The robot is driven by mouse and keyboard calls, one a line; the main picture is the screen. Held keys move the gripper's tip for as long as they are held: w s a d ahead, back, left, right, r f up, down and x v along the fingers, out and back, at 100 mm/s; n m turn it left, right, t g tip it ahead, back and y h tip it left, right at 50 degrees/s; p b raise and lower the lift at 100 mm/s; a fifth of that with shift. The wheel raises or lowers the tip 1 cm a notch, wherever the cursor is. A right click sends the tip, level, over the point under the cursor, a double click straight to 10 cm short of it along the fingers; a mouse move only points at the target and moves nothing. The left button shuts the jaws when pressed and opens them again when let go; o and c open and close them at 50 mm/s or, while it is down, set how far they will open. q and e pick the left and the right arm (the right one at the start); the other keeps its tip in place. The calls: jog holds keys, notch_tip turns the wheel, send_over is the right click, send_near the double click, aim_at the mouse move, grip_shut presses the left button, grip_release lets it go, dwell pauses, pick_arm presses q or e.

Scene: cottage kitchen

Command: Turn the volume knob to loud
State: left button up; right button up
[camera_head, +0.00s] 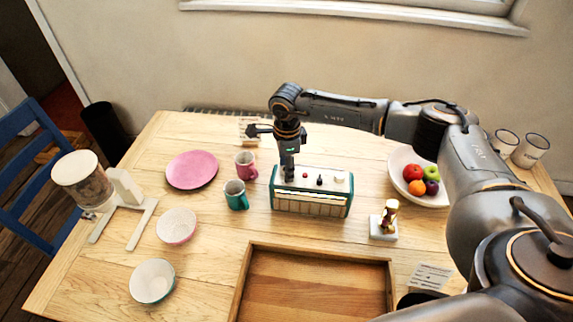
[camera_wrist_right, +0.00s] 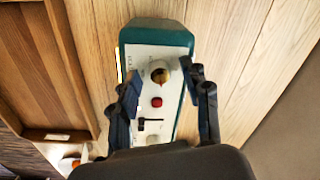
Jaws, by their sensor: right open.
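A teal radio (camera_head: 312,204) with a white top panel stands on the table. Its top bears a red button (camera_head: 305,174), a black switch (camera_head: 319,181) and a white knob (camera_head: 338,179). My right gripper (camera_head: 288,176) points down over the radio's left end. In the wrist view my right gripper (camera_wrist_right: 163,82) is open, its fingers on either side of the panel. A round knob (camera_wrist_right: 159,71) lies between the fingertips; contact cannot be told. The red button also shows there (camera_wrist_right: 156,102). Panel lettering is too small to read. My left gripper is not in view.
Two mugs, pink (camera_head: 245,165) and teal (camera_head: 236,195), stand close left of the radio. A fruit plate (camera_head: 400,160) and a small figurine (camera_head: 388,217) are to its right. A wooden tray (camera_head: 320,251) lies in front. Bowls and a pink plate (camera_head: 192,169) are further left.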

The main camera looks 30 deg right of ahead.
grip_shut()
